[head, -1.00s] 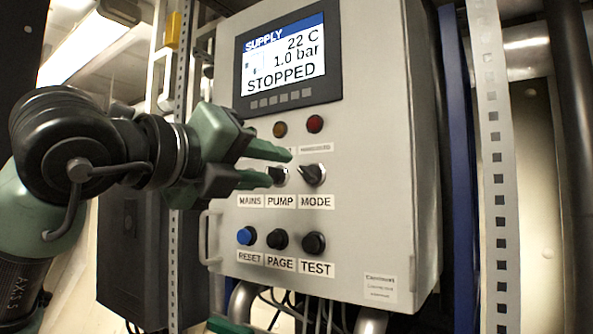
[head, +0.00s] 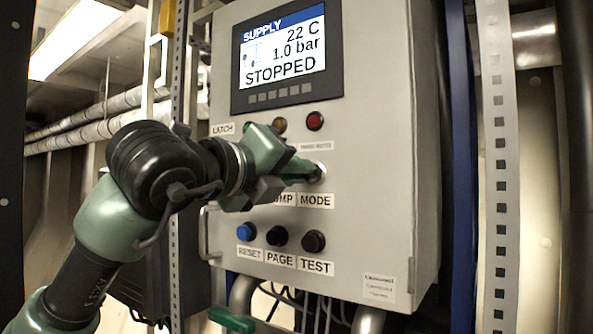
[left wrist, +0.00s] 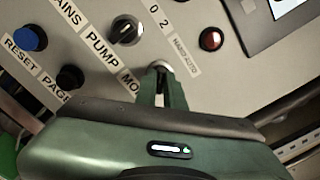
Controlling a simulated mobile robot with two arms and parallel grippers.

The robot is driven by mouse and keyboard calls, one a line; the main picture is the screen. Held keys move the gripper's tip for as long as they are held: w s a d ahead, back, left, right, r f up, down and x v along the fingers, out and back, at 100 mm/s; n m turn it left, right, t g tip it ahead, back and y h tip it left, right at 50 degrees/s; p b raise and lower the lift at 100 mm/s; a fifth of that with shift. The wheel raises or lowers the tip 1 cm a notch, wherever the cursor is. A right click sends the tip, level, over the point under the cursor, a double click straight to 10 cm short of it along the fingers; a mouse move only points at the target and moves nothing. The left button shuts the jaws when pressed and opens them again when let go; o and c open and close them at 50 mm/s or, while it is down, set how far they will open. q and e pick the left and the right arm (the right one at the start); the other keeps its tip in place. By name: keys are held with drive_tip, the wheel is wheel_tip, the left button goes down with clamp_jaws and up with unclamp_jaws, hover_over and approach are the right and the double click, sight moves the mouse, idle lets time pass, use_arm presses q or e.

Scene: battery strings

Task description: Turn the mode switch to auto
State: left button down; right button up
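The mode switch (head: 318,172) is a dark knob on a pale round base, above the MODE label (head: 315,201) on the grey control panel. My left gripper (head: 308,171) is at the switch, with its green fingers reaching in from the left. In the left wrist view the two fingers stand close together on either side of the mode knob (left wrist: 159,69) and look shut on it. The fingers hide most of the knob, so its pointing direction cannot be told. The small legend above it is only partly readable. My right gripper is not in view.
The pump knob (left wrist: 126,30) is close beside the left fingers. Below are a blue reset button (head: 246,232), a black page button (head: 277,236) and a black test button (head: 313,241). A display (head: 285,62) reads STOPPED. A red lamp (head: 315,121) is above the switch.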

use_arm(q)
drive_tip(key=shift+f, duration=0.1)
drive_tip(key=shift+s+d+m+b, duration=0.15)
drive_tip(key=shift+m+b, duration=1.55)
drive_tip(key=shift+m, duration=2.8)
drive_tip(key=shift+d+m+b, duration=0.1)
drive_tip(key=shift+m+b, duration=1.6)
drive_tip(key=shift+m, duration=2.8)
drive_tip(key=c, duration=1.5)
unclamp_jaws()
